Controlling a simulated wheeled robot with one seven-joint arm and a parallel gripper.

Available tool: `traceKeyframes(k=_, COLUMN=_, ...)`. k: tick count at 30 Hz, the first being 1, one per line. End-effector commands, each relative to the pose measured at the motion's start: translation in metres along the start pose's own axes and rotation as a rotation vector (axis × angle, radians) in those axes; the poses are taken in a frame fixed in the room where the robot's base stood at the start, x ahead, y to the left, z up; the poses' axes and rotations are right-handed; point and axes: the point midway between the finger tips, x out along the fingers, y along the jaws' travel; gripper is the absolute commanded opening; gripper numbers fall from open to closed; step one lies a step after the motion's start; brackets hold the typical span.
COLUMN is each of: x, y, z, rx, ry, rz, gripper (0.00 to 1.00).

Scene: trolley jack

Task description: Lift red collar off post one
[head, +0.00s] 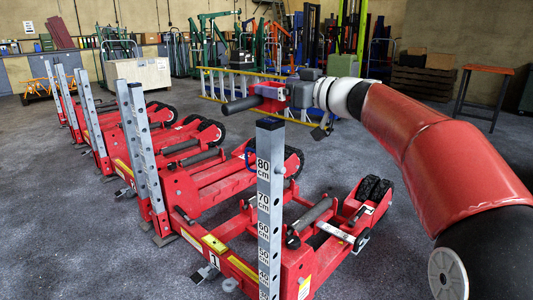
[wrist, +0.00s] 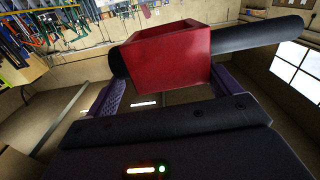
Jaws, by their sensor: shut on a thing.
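The red collar (head: 272,96) is a small square red sleeve with black bar handles out to its sides. In the head view it is in the air just above the top of the grey post one (head: 264,205), with a small gap showing below it. Post one stands upright, marked in cm, beside a plate reading 1. My gripper (head: 291,94) is shut on the collar from the right. In the wrist view the collar (wrist: 168,62) sits between the two purple fingers, and its open top shows. The post is not seen in the wrist view.
Several red trolley jacks (head: 200,165) with grey posts stand in a row to the left. A small orange-topped table (head: 488,70) stands at the right. Open floor lies at centre right.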

Motion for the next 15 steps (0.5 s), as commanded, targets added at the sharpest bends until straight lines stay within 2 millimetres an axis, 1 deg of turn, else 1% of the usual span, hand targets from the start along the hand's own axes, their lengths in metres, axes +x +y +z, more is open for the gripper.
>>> traceKeyframes(k=1, x=0.000, y=0.000, z=-0.008, rx=-0.002, ry=0.003, rz=0.000, gripper=0.62)
traceKeyframes(k=6, x=0.000, y=0.001, z=-0.021, rx=-0.001, ry=0.004, rz=0.001, gripper=0.62)
traceKeyframes(k=12, x=0.000, y=0.002, z=-0.035, rx=-0.001, ry=0.004, rz=0.001, gripper=0.62)
traceKeyframes(k=15, x=0.000, y=0.002, z=-0.038, rx=-0.001, ry=0.003, rz=0.001, gripper=0.62)
